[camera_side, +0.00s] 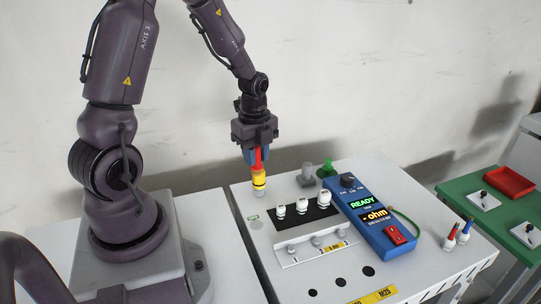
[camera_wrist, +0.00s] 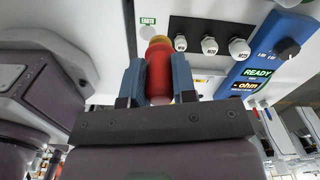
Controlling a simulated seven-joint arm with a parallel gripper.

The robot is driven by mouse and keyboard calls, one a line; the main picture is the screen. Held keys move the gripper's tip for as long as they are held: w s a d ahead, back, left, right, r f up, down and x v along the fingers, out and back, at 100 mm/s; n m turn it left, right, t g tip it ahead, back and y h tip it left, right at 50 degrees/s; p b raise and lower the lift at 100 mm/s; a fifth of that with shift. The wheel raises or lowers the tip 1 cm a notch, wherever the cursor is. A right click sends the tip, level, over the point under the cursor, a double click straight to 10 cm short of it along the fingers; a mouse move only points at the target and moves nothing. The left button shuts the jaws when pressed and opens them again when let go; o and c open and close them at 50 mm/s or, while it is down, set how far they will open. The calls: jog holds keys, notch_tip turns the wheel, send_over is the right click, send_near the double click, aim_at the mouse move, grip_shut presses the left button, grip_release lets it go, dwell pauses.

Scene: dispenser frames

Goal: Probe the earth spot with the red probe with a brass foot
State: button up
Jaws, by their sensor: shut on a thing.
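My gripper (camera_side: 258,156) is shut on the red probe (camera_wrist: 159,75), which also shows in the side view (camera_side: 258,160). The probe is about upright, with its yellow, brass-coloured end (camera_side: 259,180) pointing down at the back left of the white bench top. A pale piece (camera_side: 260,193) shows just below that end; I cannot tell whether it belongs to the probe or the bench, or whether there is contact. A green EARTH label (camera_wrist: 148,21) lies left of the probe end in the wrist view. The blue meter (camera_side: 372,220) reads READY and "- ohm".
White terminals (camera_side: 302,206) stand on a black strip close to the probe's right. A grey post (camera_side: 307,174) and a green piece (camera_side: 326,167) stand behind. A red-tipped and a blue-tipped piece (camera_side: 464,231) stand at right. A green table (camera_side: 475,210) holds a red tray (camera_side: 509,182).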

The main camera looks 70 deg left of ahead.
jog(key=shift+s+d+f, duration=0.35)
jog(key=shift+d+f, duration=0.55)
jog(key=shift+f, duration=0.95)
jog(key=shift+s+d+f, duration=0.35)
jog(key=shift+d+f, duration=0.55)
jog(key=shift+f, duration=0.95)
jog(key=shift+s+d+f, duration=0.35)
jog(key=shift+d+f, duration=0.55)
jog(key=shift+f, duration=0.95)
jog(key=shift+f, duration=0.35)
notch_tip(320, 180, up, 6)
